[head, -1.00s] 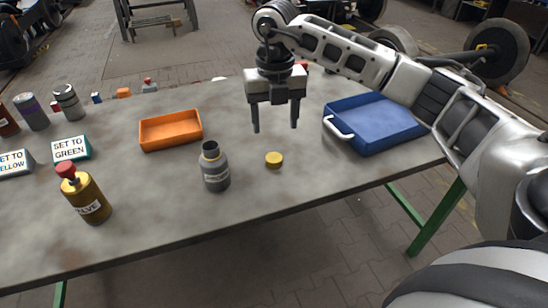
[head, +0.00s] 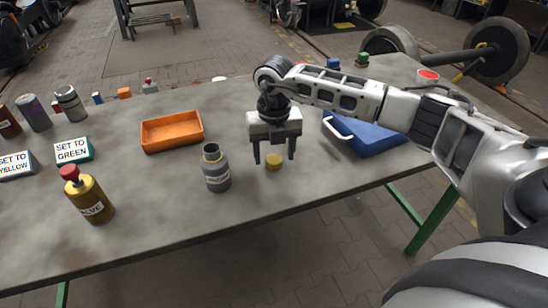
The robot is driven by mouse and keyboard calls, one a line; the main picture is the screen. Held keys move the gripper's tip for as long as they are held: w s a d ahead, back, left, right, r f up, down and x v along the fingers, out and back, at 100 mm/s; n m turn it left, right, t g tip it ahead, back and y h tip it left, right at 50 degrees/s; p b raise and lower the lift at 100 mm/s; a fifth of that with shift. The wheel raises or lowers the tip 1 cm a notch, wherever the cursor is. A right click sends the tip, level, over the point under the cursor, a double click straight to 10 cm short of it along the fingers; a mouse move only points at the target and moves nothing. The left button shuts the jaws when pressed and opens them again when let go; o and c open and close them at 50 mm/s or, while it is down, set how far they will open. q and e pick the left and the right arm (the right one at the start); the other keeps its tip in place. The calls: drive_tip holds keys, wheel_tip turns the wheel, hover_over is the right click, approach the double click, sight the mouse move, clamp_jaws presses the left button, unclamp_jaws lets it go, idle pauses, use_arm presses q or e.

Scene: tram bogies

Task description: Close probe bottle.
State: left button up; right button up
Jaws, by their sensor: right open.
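The grey probe bottle (head: 216,170) stands upright on the table, its dark neck open and uncovered at the top. A small yellow cap (head: 274,161) lies on the table to the right of the bottle, apart from it. My right gripper (head: 274,158) is open and points down, with its two fingers at either side of the cap in the picture. Whether the fingers touch the cap or are still above it, I cannot tell. My left gripper is not in view.
An orange tray (head: 172,145) lies behind the bottle. A gold valve bottle (head: 88,196) with a red top stands front left, near the signs (head: 73,151). The table front centre is clear.

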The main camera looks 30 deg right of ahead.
drive_tip(key=shift+f, duration=0.4)
drive_tip(key=c, duration=1)
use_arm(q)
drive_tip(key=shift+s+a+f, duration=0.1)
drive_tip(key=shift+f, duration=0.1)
use_arm(e)
drive_tip(key=shift+c, duration=0.2)
drive_tip(key=shift+r, duration=0.4)
wheel_tip(320, 180, up, 2)
drive_tip(key=shift+r+b, duration=0.2)
drive_tip(key=shift+b, duration=0.35)
use_arm(q)
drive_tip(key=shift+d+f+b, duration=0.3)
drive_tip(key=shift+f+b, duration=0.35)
drive_tip(key=shift+b, duration=0.25)
use_arm(e)
drive_tip(key=s+a+r, duration=0.7)
drive_tip(key=a+r, duration=0.2)
drive_tip(key=a, duration=0.2)
drive_tip(key=shift+s+a+r, duration=0.3)
drive_tip(key=shift+a+r, duration=0.1)
